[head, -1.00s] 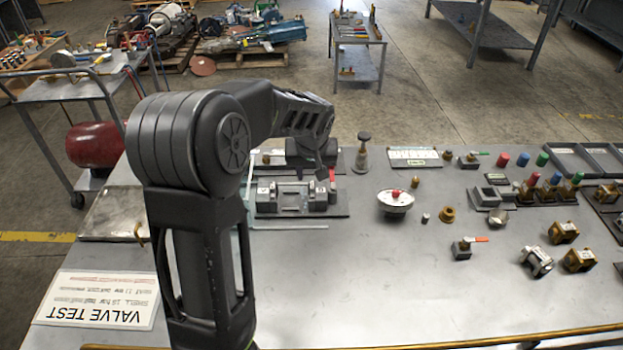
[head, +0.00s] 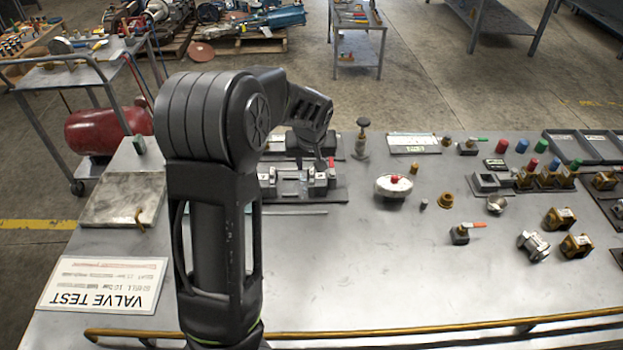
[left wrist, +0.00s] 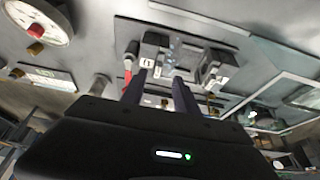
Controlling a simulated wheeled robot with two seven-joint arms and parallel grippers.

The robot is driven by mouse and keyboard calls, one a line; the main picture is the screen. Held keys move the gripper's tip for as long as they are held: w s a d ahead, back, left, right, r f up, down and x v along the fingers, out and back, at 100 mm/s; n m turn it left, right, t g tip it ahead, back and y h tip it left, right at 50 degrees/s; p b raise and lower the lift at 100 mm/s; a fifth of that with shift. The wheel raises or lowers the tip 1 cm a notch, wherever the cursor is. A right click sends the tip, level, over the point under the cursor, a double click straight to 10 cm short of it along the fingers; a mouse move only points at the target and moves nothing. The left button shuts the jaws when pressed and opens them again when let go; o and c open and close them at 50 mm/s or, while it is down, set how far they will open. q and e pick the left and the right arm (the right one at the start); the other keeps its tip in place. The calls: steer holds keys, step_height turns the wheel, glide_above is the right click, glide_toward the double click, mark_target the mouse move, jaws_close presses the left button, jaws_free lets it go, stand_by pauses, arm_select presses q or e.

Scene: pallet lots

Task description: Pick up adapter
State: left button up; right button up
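Several small brass fittings stand on the bench in the head view: a brass hex fitting (head: 445,200), a small dark cylinder (head: 424,204) and a brass piece (head: 413,168). I cannot tell which one is the adapter. My left gripper (head: 324,160) is over the clamp fixture (head: 292,184) at the back left of the bench, partly hidden by its own wrist. In the left wrist view its two fingers (left wrist: 158,88) are apart, in front of the fixture. A small brass bit (left wrist: 164,103) shows between them; I cannot tell whether they touch it. My right gripper is not in view.
A white-faced gauge (head: 393,186) stands right of the fixture, with a dark-knobbed post (head: 362,140) behind it. Several valves and coloured caps fill the right side. A brass rail (head: 420,330) runs along the front edge. The front middle of the bench is clear.

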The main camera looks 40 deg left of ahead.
mark_target(312, 173)
arm_select(q)
steer(key=p+x, duration=0.1)
steer(key=x, duration=0.4)
steer(key=shift+d, duration=0.2)
stand_by(0.3)
jaws_close()
stand_by(0.5)
